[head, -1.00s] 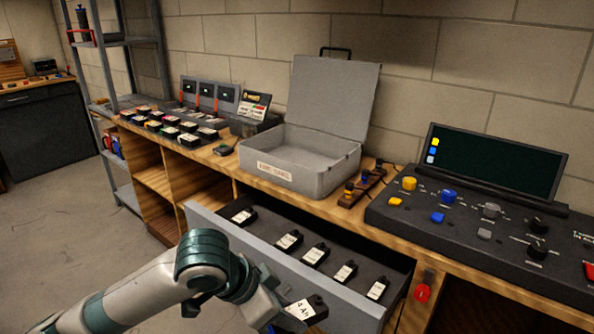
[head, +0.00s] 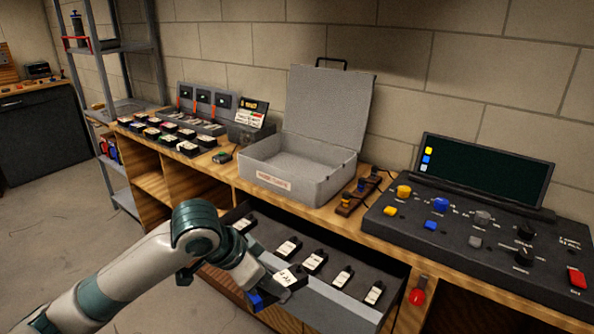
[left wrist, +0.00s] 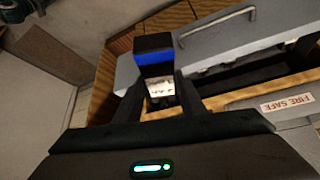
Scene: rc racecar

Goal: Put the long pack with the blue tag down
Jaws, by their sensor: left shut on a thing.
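My left gripper (head: 262,288) is shut on a dark pack (head: 291,276) with a white label and a blue band. In the left wrist view the pack (left wrist: 154,44) sits between the fingers, its blue band across the end that sticks out. The gripper holds it above the front of the open drawer (head: 338,309). Inside the drawer several dark packs with white labels stand in a spaced row. In the left wrist view the drawer front (left wrist: 225,35) with its handle lies just beyond the held pack. My right gripper is in neither view.
An open, empty grey case (head: 322,187) labelled fire safe stands on the bench behind the drawer. Several small packs (head: 165,133) and a charger unit (head: 205,100) are at the left. A control console (head: 470,235) fills the right.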

